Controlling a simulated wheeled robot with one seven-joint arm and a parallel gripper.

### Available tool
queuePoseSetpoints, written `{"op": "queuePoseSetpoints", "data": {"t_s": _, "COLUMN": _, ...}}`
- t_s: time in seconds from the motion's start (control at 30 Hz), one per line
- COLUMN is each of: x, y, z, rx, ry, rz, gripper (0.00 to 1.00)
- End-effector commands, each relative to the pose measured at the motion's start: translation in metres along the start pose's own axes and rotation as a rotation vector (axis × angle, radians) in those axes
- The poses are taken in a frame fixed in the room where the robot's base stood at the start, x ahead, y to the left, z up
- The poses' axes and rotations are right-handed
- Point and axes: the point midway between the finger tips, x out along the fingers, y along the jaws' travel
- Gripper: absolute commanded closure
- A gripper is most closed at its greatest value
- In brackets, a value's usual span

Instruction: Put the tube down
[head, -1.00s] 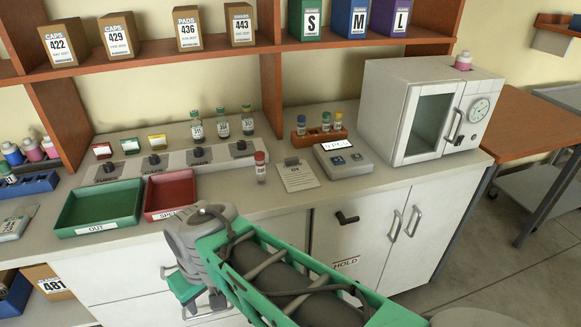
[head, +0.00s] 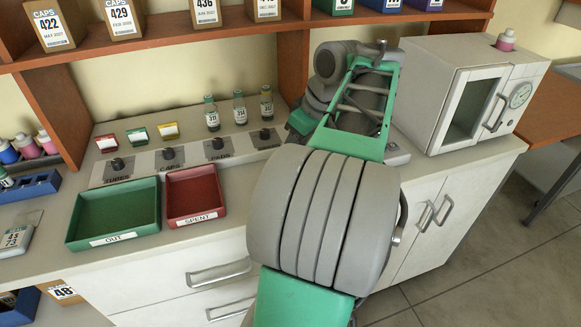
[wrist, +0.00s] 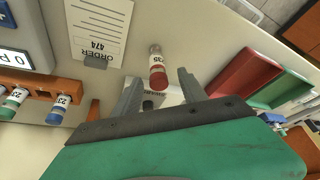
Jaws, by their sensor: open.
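The red-capped tube (wrist: 157,66) shows in the wrist view, with a white label and its cap towards my camera. It appears to stand on the pale counter. My gripper (wrist: 160,78) is open, with one finger on each side of the tube in the picture. I see gaps between the fingers and the tube, but cannot tell if the fingertips reach down around it. In the head view my arm hides both the tube and my gripper.
The order card (wrist: 98,28), a display device (wrist: 20,45) and an orange tube rack (wrist: 40,92) lie to the left in the wrist view. The green OUT tray (head: 115,212) and red SPENT tray (head: 192,195) stand left of my arm. A white incubator (head: 470,95) stands at right.

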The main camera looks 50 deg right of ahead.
Motion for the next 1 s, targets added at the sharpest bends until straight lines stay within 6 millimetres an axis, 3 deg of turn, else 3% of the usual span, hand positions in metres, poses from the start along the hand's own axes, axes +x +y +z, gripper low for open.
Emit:
{"op": "queuePoseSetpoints", "data": {"t_s": 0.03, "x": 0.015, "y": 0.002, "z": 0.0, "rx": -0.001, "ry": -0.001, "rz": -0.003, "gripper": 0.5}}
{"op": "queuePoseSetpoints", "data": {"t_s": 0.13, "x": 0.03, "y": 0.002, "z": -0.001, "rx": -0.001, "ry": 0.001, "rz": -0.002, "gripper": 0.5}}
{"op": "queuePoseSetpoints", "data": {"t_s": 0.4, "x": 0.033, "y": 0.004, "z": -0.001, "rx": 0.003, "ry": 0.0, "rz": 0.001, "gripper": 0.5}}
{"op": "queuePoseSetpoints", "data": {"t_s": 1.0, "x": 0.033, "y": 0.004, "z": 0.0, "rx": 0.005, "ry": 0.0, "rz": 0.001, "gripper": 0.99}}
